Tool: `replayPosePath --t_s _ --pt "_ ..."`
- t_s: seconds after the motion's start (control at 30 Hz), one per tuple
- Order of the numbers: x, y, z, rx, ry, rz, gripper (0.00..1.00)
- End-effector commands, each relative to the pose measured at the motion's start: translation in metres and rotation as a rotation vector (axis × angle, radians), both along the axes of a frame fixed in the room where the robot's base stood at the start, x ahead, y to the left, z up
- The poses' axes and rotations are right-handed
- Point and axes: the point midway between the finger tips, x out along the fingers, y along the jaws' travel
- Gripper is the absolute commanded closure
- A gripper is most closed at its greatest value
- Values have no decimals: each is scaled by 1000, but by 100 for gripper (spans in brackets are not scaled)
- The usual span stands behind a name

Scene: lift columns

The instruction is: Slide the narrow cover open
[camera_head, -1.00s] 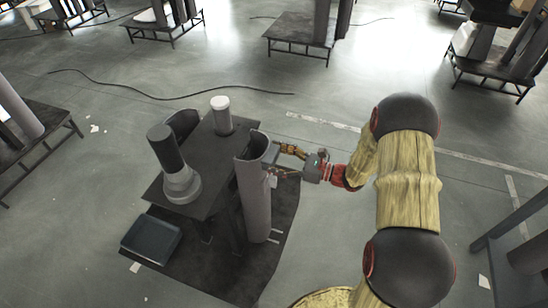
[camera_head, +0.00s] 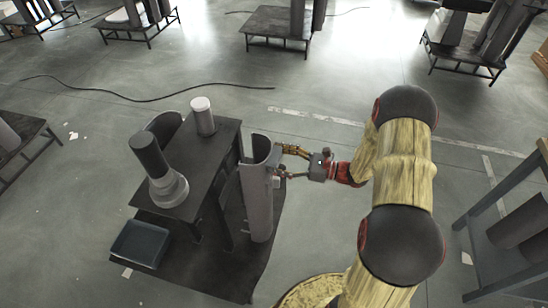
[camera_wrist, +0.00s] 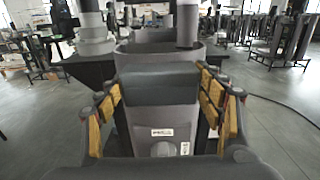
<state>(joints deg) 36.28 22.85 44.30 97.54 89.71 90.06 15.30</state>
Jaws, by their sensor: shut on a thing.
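The narrow cover (camera_head: 257,205) is a tall grey curved shell standing upright at the right side of the dark lift-column table (camera_head: 225,135). A gap shows between its upper part and the tabletop edge. My gripper (camera_head: 279,162) reaches it from the right, near its top. In the wrist view the cover (camera_wrist: 160,118) faces me, with a small white label and a darker band across its upper part. My gripper (camera_wrist: 160,84) is shut on the cover, one yellow-padded finger at each side of that band. The exact finger contact is hard to see.
On the table stand a dark-topped grey column (camera_head: 165,170) and a white-capped cylinder (camera_head: 203,115). Another curved shell (camera_head: 162,130) stands behind. A dark tray (camera_head: 140,243) lies at front left. Floor to the right of the cover is open; a rack (camera_head: 510,225) stands at far right.

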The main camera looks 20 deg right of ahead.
Motion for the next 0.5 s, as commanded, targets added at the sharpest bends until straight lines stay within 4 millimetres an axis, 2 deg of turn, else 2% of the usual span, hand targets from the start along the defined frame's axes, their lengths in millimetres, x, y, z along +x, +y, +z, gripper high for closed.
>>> replayPosePath --t_s 0.07,0.1,0.4,0.5 --pt "0 0 0 0 0 -2 78" --pt "0 0 0 1 1 -2 31" --pt "0 0 0 0 0 -1 14" --pt "0 0 0 0 0 0 14"
